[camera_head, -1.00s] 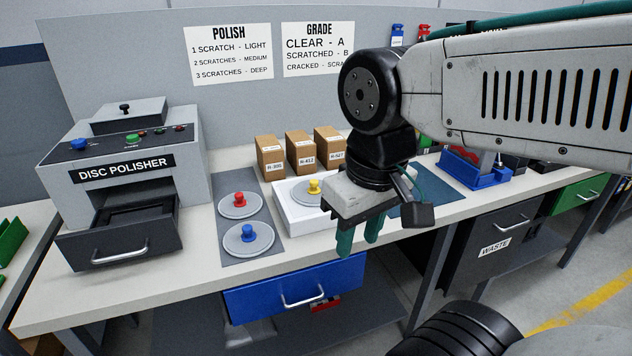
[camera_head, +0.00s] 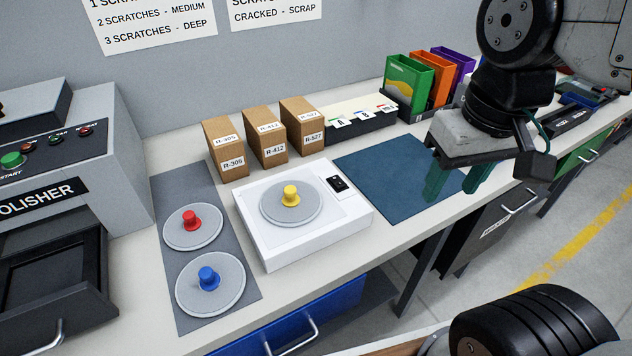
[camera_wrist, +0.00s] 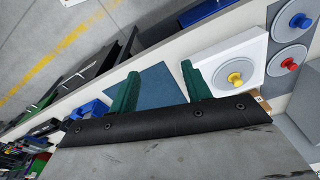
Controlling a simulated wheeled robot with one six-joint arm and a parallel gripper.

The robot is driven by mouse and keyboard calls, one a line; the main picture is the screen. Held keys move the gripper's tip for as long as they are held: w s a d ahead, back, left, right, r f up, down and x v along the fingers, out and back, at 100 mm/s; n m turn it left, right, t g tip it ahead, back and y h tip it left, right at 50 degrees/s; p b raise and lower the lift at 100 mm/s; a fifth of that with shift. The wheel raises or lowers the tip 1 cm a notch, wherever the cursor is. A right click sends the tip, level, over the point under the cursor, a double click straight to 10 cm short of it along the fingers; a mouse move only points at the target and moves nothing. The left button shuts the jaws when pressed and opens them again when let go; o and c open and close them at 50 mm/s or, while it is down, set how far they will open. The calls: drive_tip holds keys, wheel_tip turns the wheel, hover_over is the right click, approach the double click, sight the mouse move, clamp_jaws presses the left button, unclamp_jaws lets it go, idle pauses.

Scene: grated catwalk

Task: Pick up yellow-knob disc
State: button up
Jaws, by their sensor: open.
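The yellow-knob disc (camera_head: 290,203) is a round grey plate with a yellow knob. It lies on a white box-like device (camera_head: 270,250) with a small dark panel. My gripper (camera_head: 455,180) is open and empty, with green fingers pointing down above the right part of the blue mat, right of the disc and apart from it. In the wrist view the fingers (camera_wrist: 160,88) are spread, and the yellow-knob disc (camera_wrist: 236,92) shows right of them, partly covered by one finger.
The red-knob disc (camera_head: 193,227) and blue-knob disc (camera_head: 211,283) lie on a grey mat (camera_head: 180,180) to the left. Cardboard boxes (camera_head: 265,150) stand behind the white device. The disc polisher (camera_head: 65,165) is at the left with its drawer out. The blue mat (camera_head: 385,185) looks bare.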

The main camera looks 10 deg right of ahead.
drive_tip(key=w+a, duration=0.6)
drive_tip(key=w, duration=0.3)
drive_tip(key=g, duration=0.1)
hover_over(290, 189)
drive_tip(key=f, duration=0.4)
drive_tip(key=d+f, duration=0.1)
drive_tip(key=f, duration=0.1)
drive_tip(key=shift+w+f, duration=0.15)
drive_tip(key=f, duration=0.4)
drive_tip(key=a+f, duration=0.1)
drive_tip(key=f, duration=0.2)
drive_tip(key=shift+f, duration=0.45)
clamp_jaws()
